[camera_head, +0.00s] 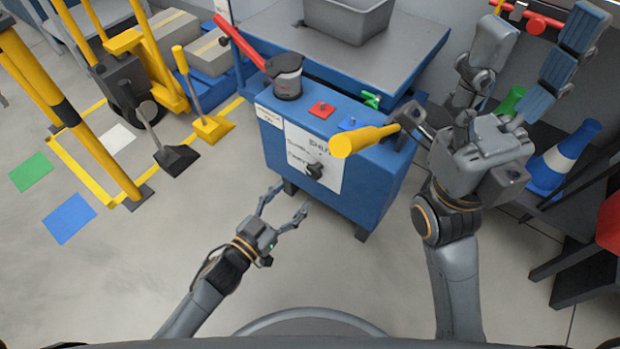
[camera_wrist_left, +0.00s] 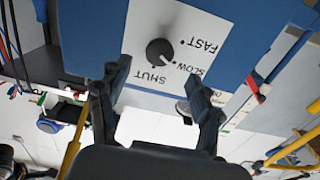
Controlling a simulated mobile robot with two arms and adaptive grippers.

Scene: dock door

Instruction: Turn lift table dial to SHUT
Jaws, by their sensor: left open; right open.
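The blue lift table (camera_head: 383,190) stands ahead with a white label panel on its front. The black dial (camera_head: 314,170) sits on that panel; in the left wrist view the dial (camera_wrist_left: 160,52) has SHUT, SLOW and FAST printed around it. I cannot tell which label its pointer faces. My left gripper (camera_head: 287,203) is open and empty in front of and below the dial, apart from it. In the left wrist view its fingers (camera_wrist_left: 157,72) frame the lower panel, with the dial beyond. My right gripper (camera_head: 540,35) is open, raised on the right.
A yellow grip (camera_head: 362,140) juts out right of the dial. The table top carries a grey bin (camera_head: 348,18), a red button (camera_head: 322,108) and a red lever (camera_head: 238,42). A blue-white cone (camera_head: 557,160) stands right.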

